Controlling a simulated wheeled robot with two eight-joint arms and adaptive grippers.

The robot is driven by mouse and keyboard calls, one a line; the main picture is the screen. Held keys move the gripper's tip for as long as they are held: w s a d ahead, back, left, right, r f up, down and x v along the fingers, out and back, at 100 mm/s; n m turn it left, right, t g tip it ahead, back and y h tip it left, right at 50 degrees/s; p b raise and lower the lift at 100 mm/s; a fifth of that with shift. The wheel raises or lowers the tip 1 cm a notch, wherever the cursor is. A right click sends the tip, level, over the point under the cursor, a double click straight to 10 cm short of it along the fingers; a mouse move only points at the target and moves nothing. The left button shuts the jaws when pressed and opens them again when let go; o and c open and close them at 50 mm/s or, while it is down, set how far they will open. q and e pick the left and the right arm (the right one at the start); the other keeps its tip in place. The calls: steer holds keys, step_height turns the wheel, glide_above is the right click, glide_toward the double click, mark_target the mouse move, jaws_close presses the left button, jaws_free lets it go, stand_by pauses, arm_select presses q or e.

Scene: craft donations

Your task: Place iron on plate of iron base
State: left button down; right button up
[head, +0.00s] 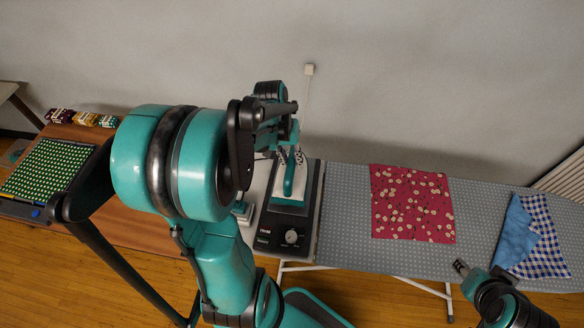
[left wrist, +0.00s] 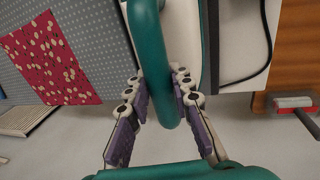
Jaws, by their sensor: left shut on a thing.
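The iron has a teal handle (head: 289,174) and a pale body, and it sits over the dark iron base (head: 306,215) with its dial at the front. I cannot tell whether it touches the plate or hovers just above it. My left gripper (head: 287,156) is shut on the handle at its far end. In the left wrist view the handle (left wrist: 152,50) passes between the fingers (left wrist: 160,90). My right gripper (head: 461,267) is empty by the front edge of the ironing board.
The grey ironing board (head: 345,205) carries a red floral cloth (head: 411,204) and blue cloths (head: 535,235). A wooden table (head: 150,230) at left holds a green dotted mat (head: 48,170) and small patterned items (head: 82,118). A cord runs up to a wall socket (head: 309,69).

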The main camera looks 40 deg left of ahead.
arm_select(q)
step_height(320, 180, down, 4)
steer(key=shift+r+b, duration=0.15)
steer(key=shift+b, duration=0.35)
steer(key=c, duration=1.3)
jaws_free()
steer(key=shift+c, duration=0.2)
